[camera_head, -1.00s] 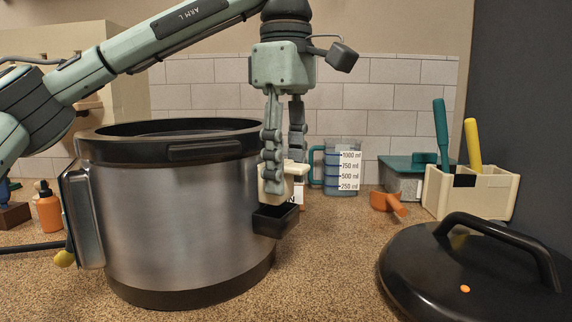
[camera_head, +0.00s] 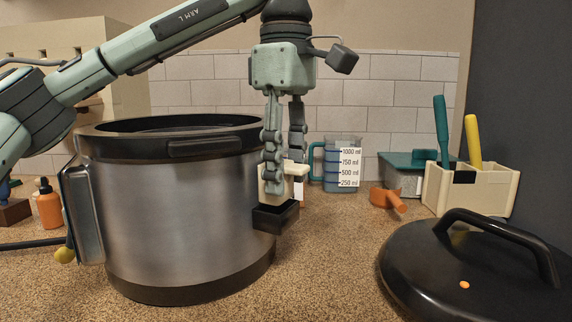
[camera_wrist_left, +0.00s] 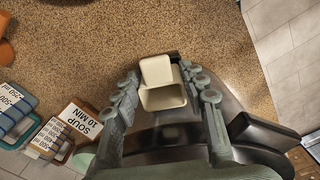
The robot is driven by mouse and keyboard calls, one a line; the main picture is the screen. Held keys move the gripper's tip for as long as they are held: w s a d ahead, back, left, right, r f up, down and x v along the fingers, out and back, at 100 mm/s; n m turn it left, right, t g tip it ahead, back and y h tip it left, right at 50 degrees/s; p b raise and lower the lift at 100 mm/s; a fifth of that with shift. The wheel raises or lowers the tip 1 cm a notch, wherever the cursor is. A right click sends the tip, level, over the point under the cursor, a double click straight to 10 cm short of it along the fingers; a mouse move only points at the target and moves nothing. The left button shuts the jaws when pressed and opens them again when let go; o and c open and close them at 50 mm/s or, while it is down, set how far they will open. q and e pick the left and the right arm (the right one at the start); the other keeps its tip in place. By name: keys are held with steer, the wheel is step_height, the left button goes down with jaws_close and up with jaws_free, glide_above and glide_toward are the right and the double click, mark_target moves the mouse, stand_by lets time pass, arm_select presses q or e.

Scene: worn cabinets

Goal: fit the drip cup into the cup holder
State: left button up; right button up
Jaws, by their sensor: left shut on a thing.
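The cream drip cup (camera_head: 272,190) is between the fingers of my left gripper (camera_head: 281,187), which is shut on it. The wrist view shows the cup (camera_wrist_left: 163,97) from above, open, with a flat cream tab, between the two fingertips (camera_wrist_left: 164,84). The black cup holder (camera_head: 275,219) juts from the lower right side of the steel pot (camera_head: 180,220). The cup is right over the holder, with its lower end at the holder's rim. I cannot tell how far it is inside. My right gripper is not in view.
A black lid (camera_head: 470,270) lies on the counter at right. An orange bottle (camera_head: 48,205) is at left. The speckled counter (camera_head: 330,260) is clear between pot and lid.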

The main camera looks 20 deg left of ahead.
arm_select(q)
steer(key=shift+s+f+b, duration=0.15)
steer(key=shift+f+b, duration=0.45)
steer(key=shift+f, duration=0.5)
steer(key=shift+d+r+p, duration=0.1)
steer(key=shift+r+p, duration=0.25)
steer(key=shift+p, duration=0.1)
steer(key=shift+w+r+p, duration=0.2)
steer(key=shift+r+p, duration=0.15)
steer(key=shift+p, duration=0.05)
steer(key=shift+r, duration=0.1)
steer(key=shift+f, duration=0.2)
